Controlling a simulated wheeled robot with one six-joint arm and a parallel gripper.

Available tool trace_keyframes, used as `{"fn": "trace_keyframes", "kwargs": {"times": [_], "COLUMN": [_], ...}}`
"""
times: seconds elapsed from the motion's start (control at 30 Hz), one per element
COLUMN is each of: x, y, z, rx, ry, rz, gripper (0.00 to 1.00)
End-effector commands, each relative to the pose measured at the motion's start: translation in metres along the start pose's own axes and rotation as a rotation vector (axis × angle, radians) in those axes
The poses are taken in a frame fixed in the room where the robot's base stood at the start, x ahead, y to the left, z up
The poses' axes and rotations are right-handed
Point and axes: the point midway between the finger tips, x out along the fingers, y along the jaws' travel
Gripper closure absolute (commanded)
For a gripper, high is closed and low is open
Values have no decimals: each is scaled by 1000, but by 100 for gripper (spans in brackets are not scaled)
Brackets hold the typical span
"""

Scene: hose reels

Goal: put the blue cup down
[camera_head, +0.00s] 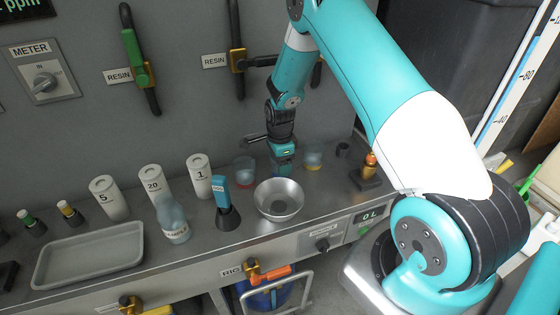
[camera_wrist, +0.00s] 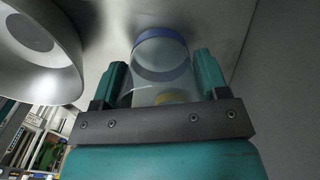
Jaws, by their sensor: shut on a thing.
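The blue cup (camera_wrist: 160,58) is a clear cup with a blue rim. In the wrist view it sits between the two teal fingers of my gripper (camera_wrist: 162,88), which is shut on it. A yellowish patch shows through its wall near the fingers. In the head view my gripper (camera_head: 283,168) points down over the steel counter (camera_head: 330,195), just behind the metal bowl (camera_head: 279,200). There the held cup is mostly hidden by my gripper, and I cannot tell whether it touches the counter.
A reddish clear cup (camera_head: 244,170) stands left of my gripper. A clear cup with yellow contents (camera_head: 313,157) stands to the right. White numbered cylinders (camera_head: 198,176), a bottle (camera_head: 172,220), a blue-handled tool in a black holder (camera_head: 226,215) and a grey tray (camera_head: 90,254) stand further left.

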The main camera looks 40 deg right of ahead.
Motion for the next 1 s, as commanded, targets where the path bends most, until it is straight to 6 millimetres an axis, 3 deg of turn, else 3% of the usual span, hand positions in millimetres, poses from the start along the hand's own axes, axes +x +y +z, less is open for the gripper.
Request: {"fn": "trace_keyframes", "kwargs": {"times": [0.17,0.2,0.3,0.67,1.0], "x": [4,4,3,-4,-59], "y": [0,0,0,-1,-1], "z": [0,0,0,0,0], "rx": [0,0,0,0,0], "ry": [0,0,0,0,0], "rz": [0,0,0,-2,-4], "gripper": [57,30,7,7,7]}}
